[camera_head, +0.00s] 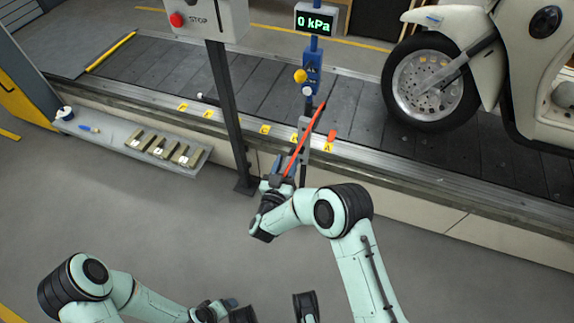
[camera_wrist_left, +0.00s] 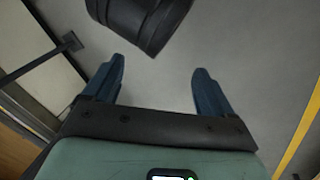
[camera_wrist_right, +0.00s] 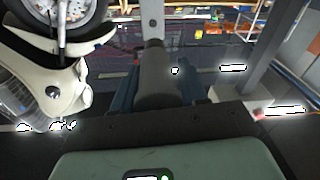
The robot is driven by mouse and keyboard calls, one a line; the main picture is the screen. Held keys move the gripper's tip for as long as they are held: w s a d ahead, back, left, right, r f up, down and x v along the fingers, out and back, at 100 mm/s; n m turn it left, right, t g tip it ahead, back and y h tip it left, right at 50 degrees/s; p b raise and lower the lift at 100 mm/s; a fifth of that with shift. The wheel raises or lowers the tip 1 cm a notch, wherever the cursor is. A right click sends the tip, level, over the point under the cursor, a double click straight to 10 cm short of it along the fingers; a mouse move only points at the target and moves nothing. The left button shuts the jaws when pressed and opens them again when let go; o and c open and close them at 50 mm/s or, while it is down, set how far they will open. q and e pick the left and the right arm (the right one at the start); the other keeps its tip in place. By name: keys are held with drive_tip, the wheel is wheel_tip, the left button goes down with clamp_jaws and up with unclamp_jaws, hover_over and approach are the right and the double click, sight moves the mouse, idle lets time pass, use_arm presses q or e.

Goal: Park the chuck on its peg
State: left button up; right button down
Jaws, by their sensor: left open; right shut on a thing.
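My right gripper (camera_head: 281,172) is shut on the chuck, a grey cylinder (camera_wrist_right: 157,78) that shows between the fingers in the right wrist view. A red hose (camera_head: 305,140) runs from the gripper up towards the blue air unit (camera_head: 312,75) on the grey post (camera_head: 303,155). The gripper is low, just in front of this post. I cannot make out the peg clearly; the arm and hose cover part of the post. My left gripper (camera_wrist_left: 157,88) is open and empty in the left wrist view, over bare floor.
A pressure display (camera_head: 315,22) reads 0 kPa above the post. A scooter (camera_head: 500,70) stands on the slat conveyor (camera_head: 155,65) at right. A dark upright (camera_head: 225,110) carries the stop box (camera_head: 205,18). A shelf (camera_head: 190,165) with several blocks is at left.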

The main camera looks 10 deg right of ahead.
sight(290, 157)
drive_tip(key=shift+b+x, duration=0.9)
drive_tip(key=shift+x, duration=1.5)
drive_tip(key=shift+w+d+f, duration=0.2)
drive_tip(key=shift+w+d, duration=0.05)
drive_tip(key=shift+d, duration=0.15)
use_arm(q)
drive_tip(key=shift+w+a+f+b, duration=0.1)
drive_tip(key=shift+a+f+b, duration=0.2)
drive_tip(key=shift+f, duration=0.45)
drive_tip(key=shift+w+a+f+b, duration=0.15)
drive_tip(key=shift+a+f, duration=0.2)
drive_tip(key=shift+f, duration=0.35)
drive_tip(key=shift+s+a+f+b, duration=0.1)
drive_tip(key=shift+a+f+b, duration=0.2)
drive_tip(key=shift+f, duration=0.45)
use_arm(e)
drive_tip(key=shift+x, duration=1.4)
drive_tip(key=shift+f, duration=0.1)
use_arm(q)
drive_tip(key=shift+w+f+b, duration=0.1)
drive_tip(key=shift+f+b, duration=0.2)
drive_tip(key=shift+f, duration=0.15)
use_arm(e)
drive_tip(key=shift+w+d, duration=0.45)
drive_tip(key=shift+w, duration=0.15)
drive_tip(key=c, duration=0.5)
unclamp_jaws()
use_arm(q)
drive_tip(key=shift+a, duration=0.1)
